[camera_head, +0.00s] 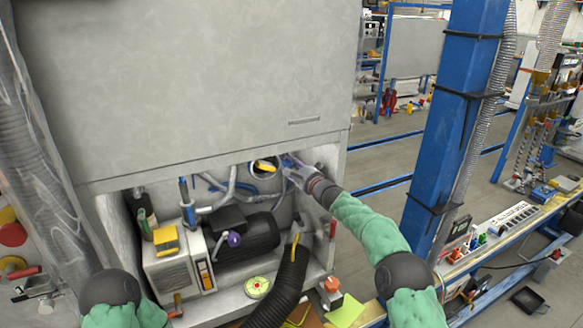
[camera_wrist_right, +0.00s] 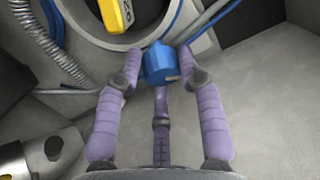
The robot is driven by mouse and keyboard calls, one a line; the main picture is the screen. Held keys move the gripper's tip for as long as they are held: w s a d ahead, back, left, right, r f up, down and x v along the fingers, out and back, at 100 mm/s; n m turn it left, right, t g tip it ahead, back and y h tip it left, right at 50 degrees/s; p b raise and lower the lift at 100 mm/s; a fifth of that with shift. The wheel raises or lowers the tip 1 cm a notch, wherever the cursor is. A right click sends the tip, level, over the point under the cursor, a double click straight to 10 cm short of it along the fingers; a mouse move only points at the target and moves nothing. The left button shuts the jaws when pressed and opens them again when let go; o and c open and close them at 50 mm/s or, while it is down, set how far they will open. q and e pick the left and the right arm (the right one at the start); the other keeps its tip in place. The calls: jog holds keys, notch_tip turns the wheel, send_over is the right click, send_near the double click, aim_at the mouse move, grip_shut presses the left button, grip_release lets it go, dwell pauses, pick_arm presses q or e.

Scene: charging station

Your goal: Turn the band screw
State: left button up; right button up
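A blue angular piece (camera_wrist_right: 158,63), which may be the band screw, sits below the rim of a round opening in the right wrist view. My right gripper (camera_wrist_right: 158,70) has purple fingers on both sides of it and one below. The side fingers stand apart, with small gaps to the piece, so the gripper looks open. In the head view, my right gripper (camera_head: 293,168) reaches into the upper right of the open cabinet, beside the round opening (camera_head: 264,168); the blue piece is mostly hidden there. My left arm shows at the lower left, but its gripper is out of view.
The cabinet's large grey panel (camera_head: 200,80) hangs above the opening. A black motor (camera_head: 245,236), a pale box (camera_head: 172,272) and a thick black hose (camera_head: 283,292) fill the space below. Hoses and cables run near the gripper. A blue post (camera_head: 452,130) stands to the right.

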jog(key=o, duration=0.3)
jog(key=shift+w+d+r, duration=0.15)
jog(key=shift+d+r, duration=0.1)
jog(key=shift+r, duration=0.15)
jog(key=shift+o, duration=0.2)
jog(key=shift+f, duration=0.15)
jog(key=shift+a+f, duration=0.15)
